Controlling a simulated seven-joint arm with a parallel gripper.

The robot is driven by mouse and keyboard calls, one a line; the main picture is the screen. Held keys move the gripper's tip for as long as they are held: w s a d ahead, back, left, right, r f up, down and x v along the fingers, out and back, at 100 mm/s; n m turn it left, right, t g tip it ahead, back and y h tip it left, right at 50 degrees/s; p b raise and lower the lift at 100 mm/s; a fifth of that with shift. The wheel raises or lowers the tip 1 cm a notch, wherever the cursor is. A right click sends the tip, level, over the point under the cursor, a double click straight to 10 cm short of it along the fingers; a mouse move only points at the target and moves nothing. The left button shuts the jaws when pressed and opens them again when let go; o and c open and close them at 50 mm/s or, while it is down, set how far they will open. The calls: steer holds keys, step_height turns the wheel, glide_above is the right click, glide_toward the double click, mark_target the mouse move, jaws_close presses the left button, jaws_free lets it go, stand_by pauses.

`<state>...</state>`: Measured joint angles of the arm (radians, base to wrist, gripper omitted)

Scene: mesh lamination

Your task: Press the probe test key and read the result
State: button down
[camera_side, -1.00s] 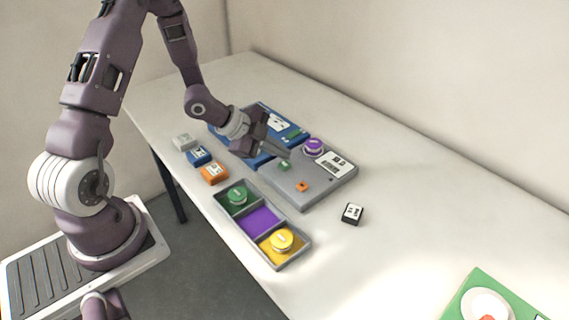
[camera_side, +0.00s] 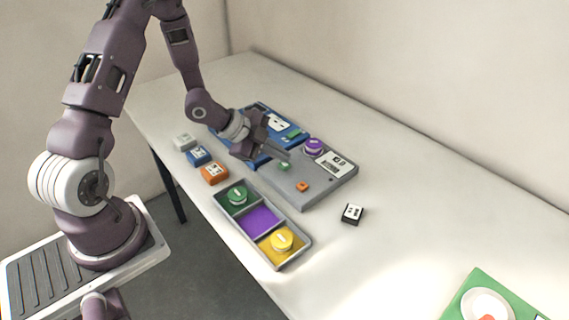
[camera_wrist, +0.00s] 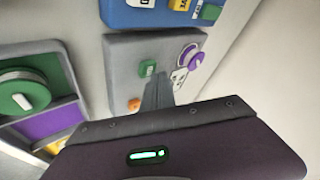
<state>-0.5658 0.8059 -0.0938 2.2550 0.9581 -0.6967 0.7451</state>
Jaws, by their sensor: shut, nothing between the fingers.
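A grey panel unit (camera_side: 318,192) lies on the table. It carries a small green key (camera_side: 284,166), a small orange key (camera_side: 303,187), a purple round knob (camera_side: 314,147) and a white label with dark marks (camera_side: 335,164). I cannot tell from any lettering which key is the probe test key. My gripper (camera_side: 287,157) is shut and empty, its fingertips low over the panel close to the green key. In the wrist view my fingers (camera_wrist: 158,88) lie between the green key (camera_wrist: 147,68) and the knob (camera_wrist: 189,56), hiding part of the panel. Contact cannot be told.
A blue unit (camera_side: 262,157) stands behind the panel, partly hidden by my gripper. A three-part tray (camera_side: 251,217) with green and yellow discs stands in front. White, blue and orange blocks (camera_side: 214,173) and a black block (camera_side: 352,214) are nearby.

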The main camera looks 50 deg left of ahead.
mark_target(280, 165)
steer(key=shift+f, duration=0.5)
stand_by(0.7)
steer(key=shift+r, duration=0.9)
steer(key=shift+r, duration=2.5)
